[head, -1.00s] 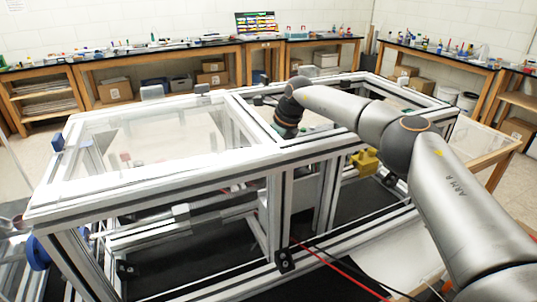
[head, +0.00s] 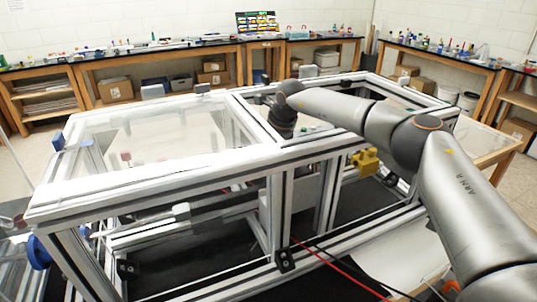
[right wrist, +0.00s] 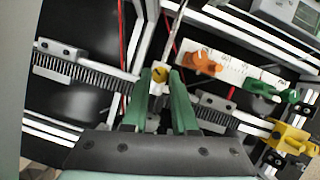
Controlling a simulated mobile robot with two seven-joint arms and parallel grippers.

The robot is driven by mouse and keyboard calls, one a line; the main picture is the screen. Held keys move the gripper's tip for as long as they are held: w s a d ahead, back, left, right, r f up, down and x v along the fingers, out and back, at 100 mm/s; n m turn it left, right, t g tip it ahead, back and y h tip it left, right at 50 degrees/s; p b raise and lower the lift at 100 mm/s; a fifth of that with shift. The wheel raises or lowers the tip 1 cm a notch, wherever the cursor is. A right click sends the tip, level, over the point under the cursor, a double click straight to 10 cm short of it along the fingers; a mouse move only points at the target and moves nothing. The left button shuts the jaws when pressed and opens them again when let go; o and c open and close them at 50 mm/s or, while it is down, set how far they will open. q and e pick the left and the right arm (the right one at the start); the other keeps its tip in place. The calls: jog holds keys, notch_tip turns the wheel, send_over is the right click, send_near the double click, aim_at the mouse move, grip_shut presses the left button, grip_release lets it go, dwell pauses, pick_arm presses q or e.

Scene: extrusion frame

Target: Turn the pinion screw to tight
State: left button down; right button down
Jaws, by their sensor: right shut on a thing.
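A toothed rack (right wrist: 85,71) runs from the upper left past the fingers and continues at right. In the head view my right wrist reaches down into the aluminium extrusion frame (head: 138,189), and its fingers and the screw are hidden there. My left gripper is not in view.
In the right wrist view, an orange clamp (right wrist: 200,62) on a white scale, a green part (right wrist: 272,92) and a yellow block (right wrist: 290,137) sit to the right. Frame bars surround my right arm in the head view. Red and black cables cross the lower front.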

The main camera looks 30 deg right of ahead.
dwell(0.3)
jog(key=c, duration=0.7)
grip_release()
jog(key=b+v, duration=0.2)
jog(key=v, duration=1)
jog(key=shift+r, duration=0.3)
